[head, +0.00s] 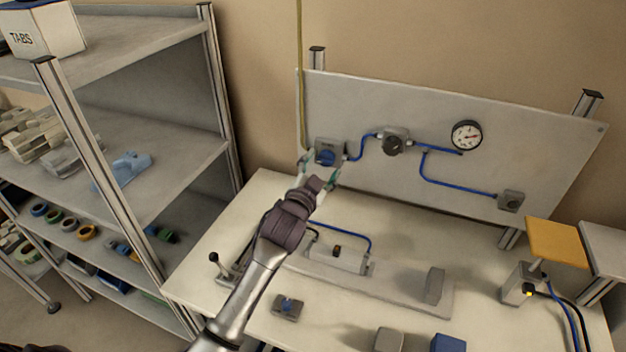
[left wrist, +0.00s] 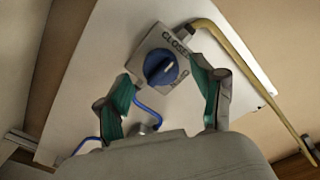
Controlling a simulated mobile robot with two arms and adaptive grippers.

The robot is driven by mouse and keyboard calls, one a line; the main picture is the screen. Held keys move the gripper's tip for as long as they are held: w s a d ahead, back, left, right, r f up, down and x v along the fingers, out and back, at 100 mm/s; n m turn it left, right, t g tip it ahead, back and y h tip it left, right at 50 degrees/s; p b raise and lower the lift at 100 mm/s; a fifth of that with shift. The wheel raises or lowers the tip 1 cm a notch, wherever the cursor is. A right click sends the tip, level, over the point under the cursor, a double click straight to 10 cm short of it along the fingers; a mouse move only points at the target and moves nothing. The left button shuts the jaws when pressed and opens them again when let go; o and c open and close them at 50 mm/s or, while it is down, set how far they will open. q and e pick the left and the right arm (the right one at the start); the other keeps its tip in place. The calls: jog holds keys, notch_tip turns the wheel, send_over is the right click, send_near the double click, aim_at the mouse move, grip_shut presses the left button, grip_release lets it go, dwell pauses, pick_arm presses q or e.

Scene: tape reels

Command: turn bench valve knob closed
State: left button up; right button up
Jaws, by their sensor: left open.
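The bench valve is a grey square block with a round blue knob (head: 325,157), mounted at the left end of the upright grey panel (head: 500,130). My left gripper (head: 320,172) is in front of the valve. In the left wrist view its two green-padded fingers (left wrist: 168,92) are spread apart, with the knob showing between and beyond them. I cannot tell whether they touch it. My right gripper is not in view.
Blue tubing (head: 430,147) links the valve to a grey regulator (head: 393,141) and a round gauge (head: 466,135). A yellow hose (head: 301,80) runs up from the valve. The white bench (head: 215,245) holds a grey fixture, blocks and a lever. Shelves (head: 160,150) stand at left.

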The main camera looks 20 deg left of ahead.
pick_arm(q)
jog(key=s, duration=1)
jog(key=shift+s+a, duration=0.2)
jog(key=shift+s, duration=0.2)
